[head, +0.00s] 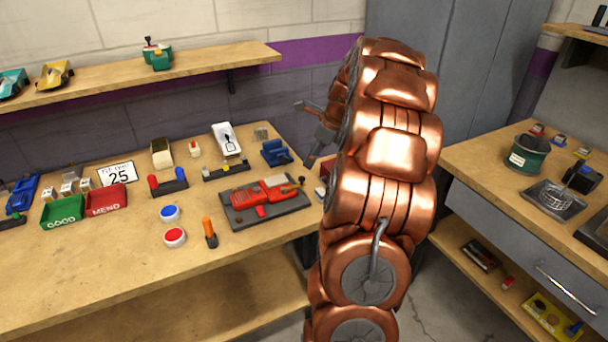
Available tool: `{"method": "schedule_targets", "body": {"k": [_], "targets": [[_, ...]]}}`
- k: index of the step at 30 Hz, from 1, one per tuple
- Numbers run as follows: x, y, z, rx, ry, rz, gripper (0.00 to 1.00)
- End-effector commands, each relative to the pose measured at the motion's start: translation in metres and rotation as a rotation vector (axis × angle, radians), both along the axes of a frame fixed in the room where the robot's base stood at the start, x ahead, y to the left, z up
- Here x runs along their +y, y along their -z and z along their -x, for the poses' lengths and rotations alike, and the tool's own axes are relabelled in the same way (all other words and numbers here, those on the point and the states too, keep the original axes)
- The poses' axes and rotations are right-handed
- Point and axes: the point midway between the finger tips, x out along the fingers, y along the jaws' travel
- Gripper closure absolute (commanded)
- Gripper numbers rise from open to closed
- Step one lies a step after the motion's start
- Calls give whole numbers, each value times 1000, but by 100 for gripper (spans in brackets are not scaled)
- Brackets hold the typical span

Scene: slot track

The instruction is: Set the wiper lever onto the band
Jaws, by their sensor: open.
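A dark grey base plate (237,222) lies on the wooden bench left of my arm. On it lies a red device (270,190), which looks like an opened hand controller with dark parts inside. A small red piece (260,211) sits at its front edge. The wiper lever and the band are too small to tell apart in this view. My gripper (306,134) shows partly past the left side of my copper-coloured arm, above the bench's right back part. Its fingers are apart and I see nothing between them. My arm hides the rest of it.
Left of the plate stand an orange-handled tool (209,232), red and blue round pots (174,237), and green and red bins (63,212). Behind are a white tray (227,141) and a blue block (275,152). The bench's front left is clear. Another bench (480,165) stands right.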

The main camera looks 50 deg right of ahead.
Motion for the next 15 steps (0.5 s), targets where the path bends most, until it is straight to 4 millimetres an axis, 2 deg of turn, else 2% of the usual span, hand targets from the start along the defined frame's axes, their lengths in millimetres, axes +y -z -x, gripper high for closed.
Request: {"method": "schedule_targets", "body": {"k": [5, 15], "targets": [[3, 13, -5, 2, -2, -2, 53], [11, 57, -22, 3, -5, -3, 53]]}}
